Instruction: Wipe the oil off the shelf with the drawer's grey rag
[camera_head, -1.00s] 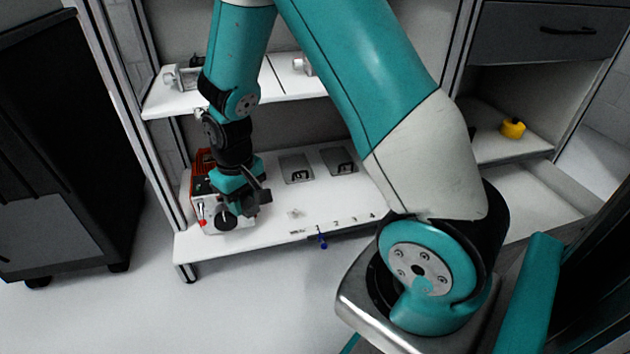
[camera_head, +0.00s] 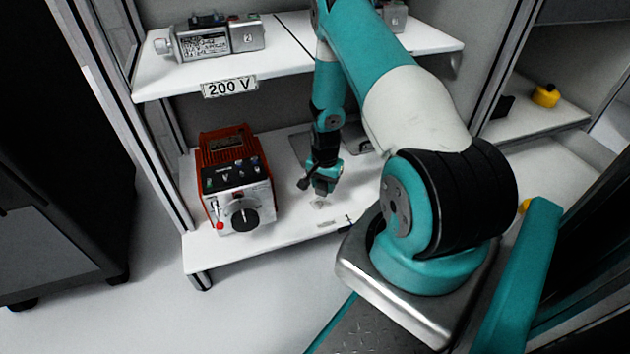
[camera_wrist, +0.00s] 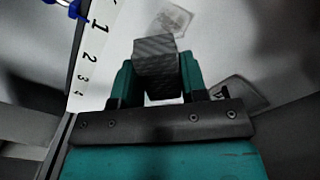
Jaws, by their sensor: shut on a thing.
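My gripper (camera_head: 318,188) is low over the white lower shelf (camera_head: 275,225), to the right of the orange device. In the wrist view my gripper (camera_wrist: 156,82) is shut on the grey rag (camera_wrist: 155,55), which sticks out past the teal fingers. A faint, shiny greyish patch, which looks like the oil (camera_wrist: 172,18), lies on the shelf just beyond the rag. It also shows as a small mark in the head view (camera_head: 320,203), just below my gripper. I cannot tell whether the rag touches the shelf.
An orange and silver device (camera_head: 237,182) with a dial stands on the left of the lower shelf. The upper shelf (camera_head: 165,84) carries a motor (camera_head: 205,42) and a "200 V" label. A blue item (camera_wrist: 62,5) sits at the shelf's numbered edge. A yellow object (camera_head: 545,95) is at right.

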